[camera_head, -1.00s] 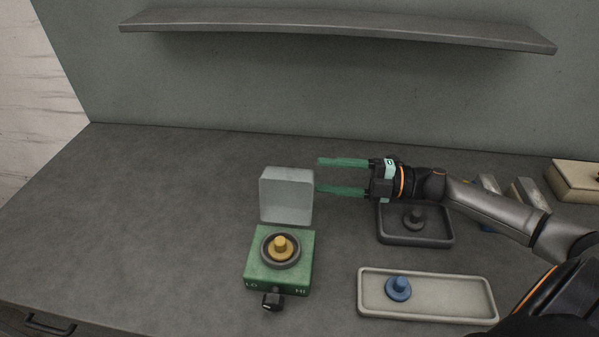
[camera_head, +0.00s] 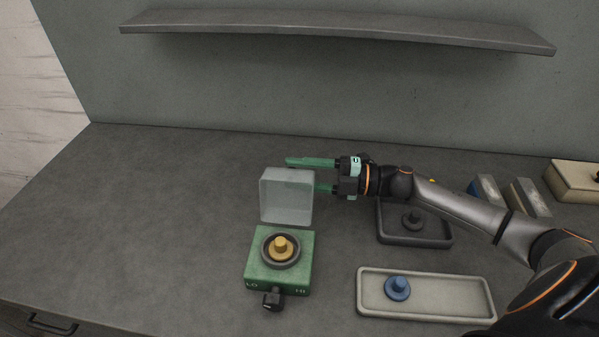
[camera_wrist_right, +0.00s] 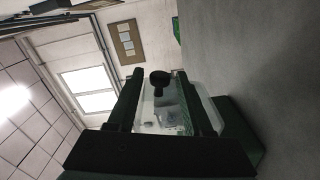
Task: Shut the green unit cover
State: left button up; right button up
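The green unit (camera_head: 262,272) stands on the table with a yellow knobbed piece (camera_head: 280,247) in a dark ring on its top. A black knob (camera_head: 272,301) is on its front, between the marks LO and HI. Its translucent cover (camera_head: 286,197) stands upright at the back edge, open. My right gripper (camera_head: 305,175) is open, its green fingers pointing left at the cover's upper right. One finger passes behind the cover's top; the other ends at its right side. In the right wrist view the cover (camera_wrist_right: 165,112) shows between the spread fingers. I cannot tell whether they touch it. My left gripper is out of view.
A dark tray (camera_head: 384,235) with a dark knobbed piece lies under my right arm. A pale tray (camera_head: 452,316) with a blue knobbed piece (camera_head: 398,288) is at the front right. Blocks and a beige box (camera_head: 574,184) are at the right. The table's left side is clear.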

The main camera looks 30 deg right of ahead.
grip_shut()
dwell(1.1)
